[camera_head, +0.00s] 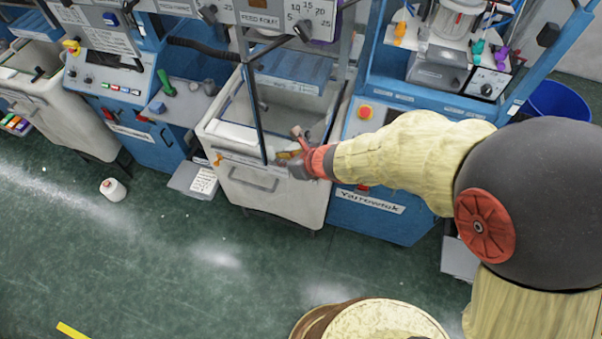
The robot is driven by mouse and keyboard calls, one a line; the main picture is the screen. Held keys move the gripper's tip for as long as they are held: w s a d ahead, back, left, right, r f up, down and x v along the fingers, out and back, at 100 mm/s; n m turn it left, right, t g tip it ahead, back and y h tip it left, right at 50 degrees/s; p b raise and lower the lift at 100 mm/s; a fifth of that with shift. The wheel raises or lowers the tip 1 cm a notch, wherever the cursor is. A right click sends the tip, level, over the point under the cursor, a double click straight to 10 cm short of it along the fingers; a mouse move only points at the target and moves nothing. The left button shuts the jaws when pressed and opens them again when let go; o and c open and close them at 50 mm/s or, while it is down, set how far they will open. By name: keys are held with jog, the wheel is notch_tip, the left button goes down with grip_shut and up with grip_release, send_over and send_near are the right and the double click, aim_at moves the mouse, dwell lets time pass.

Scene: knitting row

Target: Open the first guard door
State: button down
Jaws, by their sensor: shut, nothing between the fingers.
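My gripper (298,140) is shut and empty, at the front of the middle machine's pale bin. What looks like a guard door, a tall narrow dark frame (254,112), stands over the bin's left part, just left of my gripper. I cannot tell whether it is shut or ajar, nor whether the fingertips touch it. My wrist and the small fingers hide part of the bin's front rim. No handle on the frame can be made out.
The pale bin (270,205) has a front handle. A blue machine with a red button (365,111) stands to the right. A grey pedal plate (192,180) and a white spool (113,190) are on the green floor (150,270), which is mostly clear in front.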

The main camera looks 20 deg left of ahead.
aim_at(274, 152)
jog(key=shift+w+a+b, duration=0.1)
jog(key=shift+w+a, duration=0.25)
jog(key=shift+a, duration=0.3)
jog(key=shift+w+a+b, duration=0.1)
jog(key=shift+w+a, duration=0.2)
jog(key=shift+a, duration=0.3)
jog(key=shift+w+a+b, duration=0.1)
jog(key=shift+w+a, duration=0.25)
jog(key=shift+a, duration=0.3)
jog(key=shift+d, duration=0.1)
